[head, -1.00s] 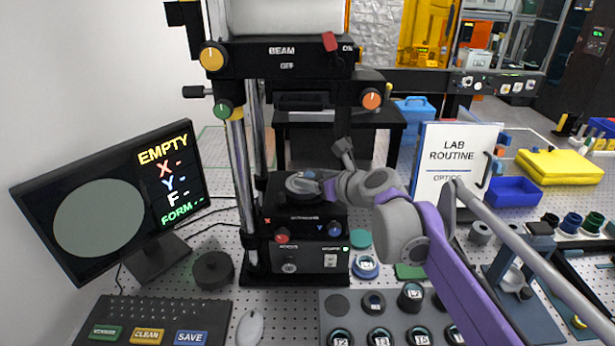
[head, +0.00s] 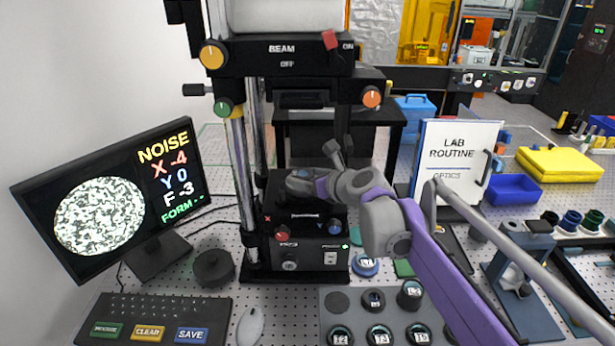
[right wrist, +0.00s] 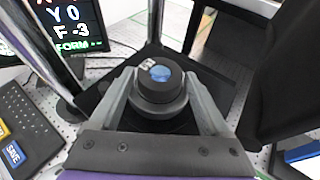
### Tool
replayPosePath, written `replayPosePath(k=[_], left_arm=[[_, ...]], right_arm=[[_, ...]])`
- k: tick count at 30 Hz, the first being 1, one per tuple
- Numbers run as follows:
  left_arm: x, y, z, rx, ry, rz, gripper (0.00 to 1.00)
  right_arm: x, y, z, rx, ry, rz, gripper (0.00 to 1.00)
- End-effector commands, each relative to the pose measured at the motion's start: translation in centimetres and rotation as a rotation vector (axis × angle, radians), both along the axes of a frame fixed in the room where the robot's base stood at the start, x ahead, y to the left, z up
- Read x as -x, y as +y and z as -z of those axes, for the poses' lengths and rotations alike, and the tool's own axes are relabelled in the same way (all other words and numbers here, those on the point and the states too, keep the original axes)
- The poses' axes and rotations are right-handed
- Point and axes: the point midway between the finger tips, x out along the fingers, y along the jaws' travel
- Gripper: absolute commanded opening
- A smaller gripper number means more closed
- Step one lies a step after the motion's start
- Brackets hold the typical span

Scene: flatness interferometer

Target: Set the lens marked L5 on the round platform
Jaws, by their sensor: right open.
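My right gripper (right wrist: 160,92) is open, with one finger on each side of the mount. In the head view my right gripper (head: 300,184) reaches the platform and mostly hides the mount. A holder tray (head: 350,335) in front carries several lenses; one lens at its front right (head: 419,334) has a mark that may read L5, but I cannot be sure. My left gripper is not in view.
The monitor (head: 120,200) at left shows a speckled disc, NOISE and X -4, Y 0, F -3. The instrument's posts (head: 247,190) stand close left of the platform. A keyboard (head: 155,318) and mouse (head: 250,326) lie in front. A LAB ROUTINE board (head: 455,160) stands behind my right arm.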

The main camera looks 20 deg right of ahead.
Motion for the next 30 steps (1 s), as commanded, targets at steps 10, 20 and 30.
replayPosePath(k=[10,20,30], left_arm=[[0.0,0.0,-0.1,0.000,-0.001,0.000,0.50],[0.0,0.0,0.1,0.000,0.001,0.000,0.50],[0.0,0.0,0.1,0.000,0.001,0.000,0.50]], right_arm=[[3.3,-1.1,-1.7,0.000,0.000,0.003,0.80],[9.0,-3.0,-4.2,0.000,0.001,0.002,0.80],[10.6,-3.4,-5.0,0.000,0.000,0.000,0.80]])
